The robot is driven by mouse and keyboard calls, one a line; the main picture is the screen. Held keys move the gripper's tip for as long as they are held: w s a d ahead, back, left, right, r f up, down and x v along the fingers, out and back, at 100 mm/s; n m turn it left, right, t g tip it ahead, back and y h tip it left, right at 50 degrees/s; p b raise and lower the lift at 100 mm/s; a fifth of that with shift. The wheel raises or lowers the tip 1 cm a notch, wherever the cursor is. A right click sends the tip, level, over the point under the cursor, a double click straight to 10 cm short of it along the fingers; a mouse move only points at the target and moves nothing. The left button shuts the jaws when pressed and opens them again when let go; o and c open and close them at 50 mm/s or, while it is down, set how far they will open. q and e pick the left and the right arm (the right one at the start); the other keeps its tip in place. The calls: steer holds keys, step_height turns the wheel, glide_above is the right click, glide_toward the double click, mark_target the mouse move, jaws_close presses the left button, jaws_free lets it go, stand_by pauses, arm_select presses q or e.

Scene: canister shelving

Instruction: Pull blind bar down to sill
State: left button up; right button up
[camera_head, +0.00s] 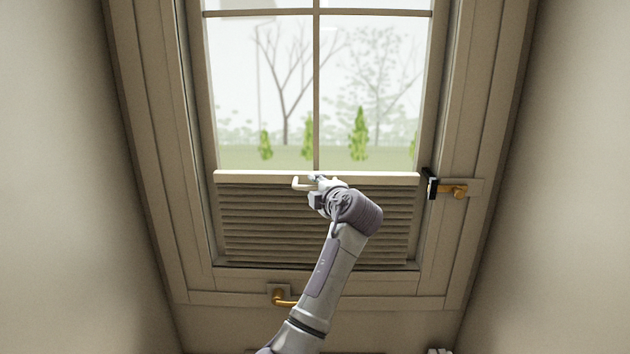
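The cream blind bar (255,176) runs level across the window, at the top of the folded slats (262,225). The slats fill the window's lower part, from the bar down to the bottom frame and sill (235,281). A small pale handle (299,184) sticks out at the middle of the bar. My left gripper (314,183) is at this handle, just below the bar. My own wrist hides most of its fingers, so I cannot tell whether they are shut on the handle. My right gripper is not clearly in view.
A brass latch (458,191) with a black part (430,185) sits on the right side of the frame. A brass window handle (282,297) is on the lower frame, close to my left forearm. Plain walls (65,180) slope in at both sides.

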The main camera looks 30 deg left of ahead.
arm_select(q)
steer(key=shift+w+a, duration=0.2)
steer(key=shift+a, duration=0.1)
jaws_close()
steer(key=shift+f, duration=0.1)
